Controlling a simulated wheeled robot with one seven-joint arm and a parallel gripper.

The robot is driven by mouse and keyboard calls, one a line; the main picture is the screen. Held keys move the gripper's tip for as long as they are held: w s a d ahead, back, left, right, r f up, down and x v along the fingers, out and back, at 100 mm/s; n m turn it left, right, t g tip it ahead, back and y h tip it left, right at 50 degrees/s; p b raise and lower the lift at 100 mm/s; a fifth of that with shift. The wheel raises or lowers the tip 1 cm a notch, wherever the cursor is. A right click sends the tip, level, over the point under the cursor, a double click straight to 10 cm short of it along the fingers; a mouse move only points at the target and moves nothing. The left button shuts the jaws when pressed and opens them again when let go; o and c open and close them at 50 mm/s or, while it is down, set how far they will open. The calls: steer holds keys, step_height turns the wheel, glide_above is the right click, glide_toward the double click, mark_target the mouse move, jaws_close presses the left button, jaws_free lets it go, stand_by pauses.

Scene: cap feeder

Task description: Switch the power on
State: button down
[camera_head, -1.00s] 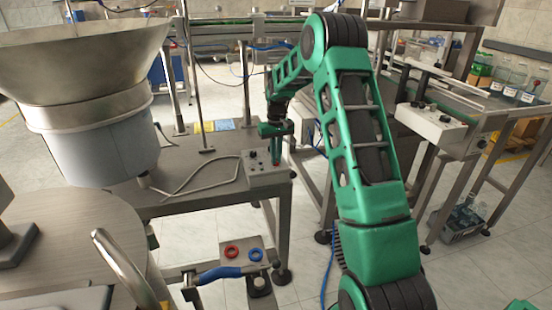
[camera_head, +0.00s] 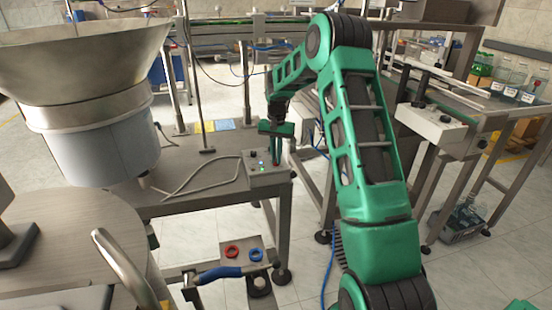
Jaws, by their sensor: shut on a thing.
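The grey control box (camera_head: 266,182) stands on the metal table, near its right corner. Small blue and green lights (camera_head: 262,163) glow on its top. My gripper (camera_head: 276,163) points down at the right part of the box top. Its fingers are shut on the power switch, which they mostly hide.
A large metal feeder bowl (camera_head: 85,60) on a grey drum stands at the left of the table (camera_head: 205,170). A grey cable (camera_head: 205,187) runs from it to the box. Red (camera_head: 231,252) and blue (camera_head: 255,254) rings lie on a lower stand. A conveyor with a second control box (camera_head: 432,122) stands at right.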

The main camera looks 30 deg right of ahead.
steer(key=shift+r, duration=0.1)
stand_by(0.3)
steer(key=c, duration=1.9)
jaws_free()
steer(key=shift+o, duration=0.2)
step_height(320, 180, up, 11)
steer(key=shift+f, duration=0.2)
steer(key=shift+w, duration=0.1)
